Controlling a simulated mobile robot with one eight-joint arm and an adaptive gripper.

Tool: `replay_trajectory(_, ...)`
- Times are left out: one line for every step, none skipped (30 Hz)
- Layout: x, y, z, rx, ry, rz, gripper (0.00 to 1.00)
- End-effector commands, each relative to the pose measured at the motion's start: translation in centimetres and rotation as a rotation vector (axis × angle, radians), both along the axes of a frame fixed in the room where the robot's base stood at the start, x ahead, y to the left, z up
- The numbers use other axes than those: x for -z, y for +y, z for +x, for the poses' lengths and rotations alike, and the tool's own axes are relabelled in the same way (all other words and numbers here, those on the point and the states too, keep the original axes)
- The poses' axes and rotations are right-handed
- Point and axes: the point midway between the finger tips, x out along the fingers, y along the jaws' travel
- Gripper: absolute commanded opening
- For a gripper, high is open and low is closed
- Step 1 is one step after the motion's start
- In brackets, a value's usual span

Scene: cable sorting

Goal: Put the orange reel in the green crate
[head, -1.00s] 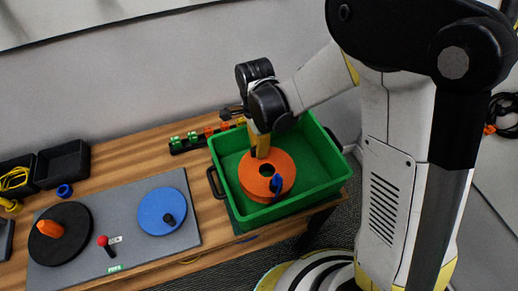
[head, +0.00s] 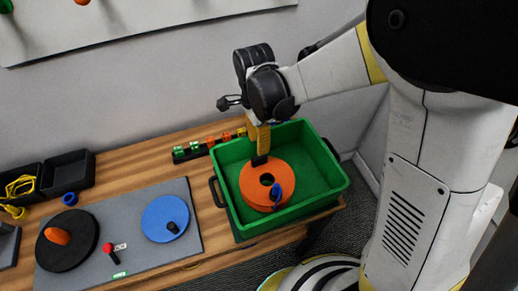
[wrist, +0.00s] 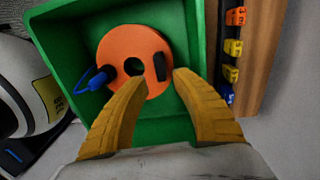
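The orange reel (head: 256,178) lies flat on the floor of the green crate (head: 318,182), with a blue plug on a short lead at its edge. In the wrist view the orange reel (wrist: 122,47) shows its dark centre hole and a black piece near its rim. The green crate (wrist: 165,128) surrounds it there. My gripper (head: 261,160) is above the reel, near its far edge.
A grey mat (head: 128,245) on the wooden table holds a blue disc (head: 160,214), a black disc (head: 82,228) and a red-topped lever (head: 108,247). Black bins (head: 68,172) stand at the left. A rack of coloured clips (head: 195,150) sits behind the crate.

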Motion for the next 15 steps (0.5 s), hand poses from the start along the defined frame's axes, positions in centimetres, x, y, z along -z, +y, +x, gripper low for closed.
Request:
replay_trajectory(-1.5,0.0,0.1,0.0,0.0,0.0,0.32)
replay_trajectory(-2.0,0.0,0.1,0.0,0.0,0.0,0.32)
replay_trajectory(-2.7,0.1,0.2,0.0,0.0,0.0,0.32)
replay_trajectory(-3.1,0.1,0.2,0.0,0.0,0.0,0.32)
replay_trajectory(-3.5,0.1,0.3,0.0,0.0,0.0,0.32)
replay_trajectory(-3.9,0.1,0.3,0.0,0.0,0.0,0.32)
replay_trajectory(-4.2,0.1,0.3,0.0,0.0,0.0,0.32)
replay_trajectory(-4.4,0.1,0.4,0.0,0.0,0.0,0.32)
replay_trajectory(-4.6,0.1,0.4,0.0,0.0,0.0,0.32)
replay_trajectory(-4.7,0.1,0.4,0.0,0.0,0.0,0.32)
replay_trajectory(-4.8,0.1,0.4,0.0,0.0,0.0,0.32)
replay_trajectory(-4.8,0.1,0.4,0.0,0.0,0.0,0.32)
replay_trajectory(-4.9,0.1,0.4,-0.001,-0.001,0.0,0.32)
replay_trajectory(-4.9,0.0,0.4,-0.005,-0.003,0.001,0.32)
replay_trajectory(-5.2,-0.2,0.3,-0.015,-0.009,0.005,0.32)
